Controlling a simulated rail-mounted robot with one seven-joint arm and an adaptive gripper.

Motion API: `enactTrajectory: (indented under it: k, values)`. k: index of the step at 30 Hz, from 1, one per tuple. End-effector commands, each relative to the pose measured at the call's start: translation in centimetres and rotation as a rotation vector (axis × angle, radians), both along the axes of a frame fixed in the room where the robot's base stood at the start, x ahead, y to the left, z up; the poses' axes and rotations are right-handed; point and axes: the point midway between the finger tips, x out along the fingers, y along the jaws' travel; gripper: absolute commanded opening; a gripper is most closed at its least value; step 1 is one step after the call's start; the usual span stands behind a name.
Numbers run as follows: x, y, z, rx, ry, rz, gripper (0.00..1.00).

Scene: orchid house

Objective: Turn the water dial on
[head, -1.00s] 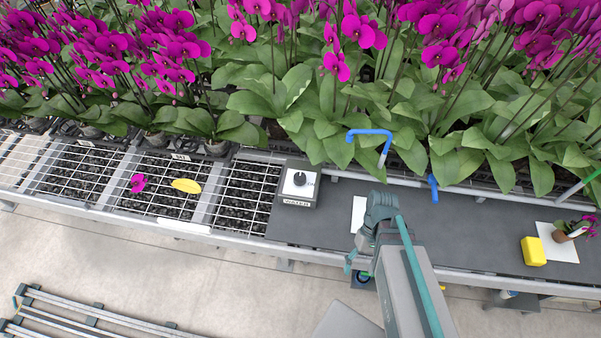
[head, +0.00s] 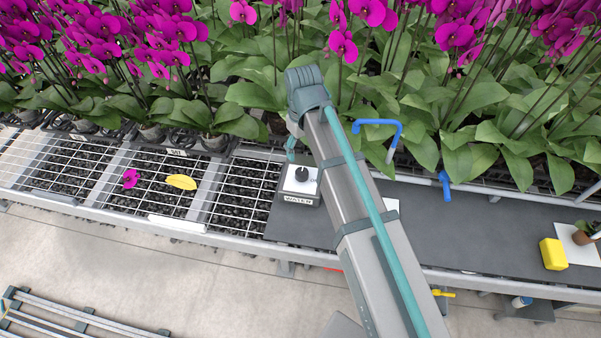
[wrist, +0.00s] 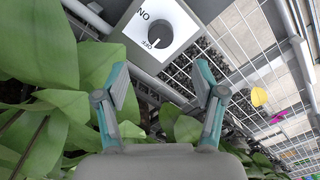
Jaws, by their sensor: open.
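The water dial (head: 302,174) is a round black knob on a white plate, set on a grey box labelled WATER (head: 297,199) at the left end of the dark bench top. In the wrist view the dial (wrist: 154,34) shows at the top, with ON and OFF printed beside it; its pale mark is near OFF. My gripper (wrist: 162,78) is open and empty, its two fingers spread below the dial in the wrist view and apart from it. In the head view my arm mostly hides the gripper; a teal part (head: 291,149) shows just behind the dial.
Orchid leaves (head: 250,95) crowd close behind the box and around the gripper. A blue bent pipe (head: 378,128) stands right of my arm. A yellow block (head: 553,254) sits on the bench at far right. A yellow leaf (head: 181,182) and fallen flower (head: 131,178) lie on the mesh.

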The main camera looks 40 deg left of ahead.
Motion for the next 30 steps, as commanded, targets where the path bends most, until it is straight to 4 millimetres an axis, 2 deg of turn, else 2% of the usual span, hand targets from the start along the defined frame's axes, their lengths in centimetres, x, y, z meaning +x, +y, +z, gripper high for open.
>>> enactTrajectory:
  k: [5,21,30]
  values:
    - [-0.1,0.2,-0.6,0.002,-0.002,0.005,0.69]
    - [-0.1,0.2,-8.2,0.001,0.0,0.004,0.69]
    - [0.0,0.2,-10.4,0.003,-0.002,0.004,0.69]
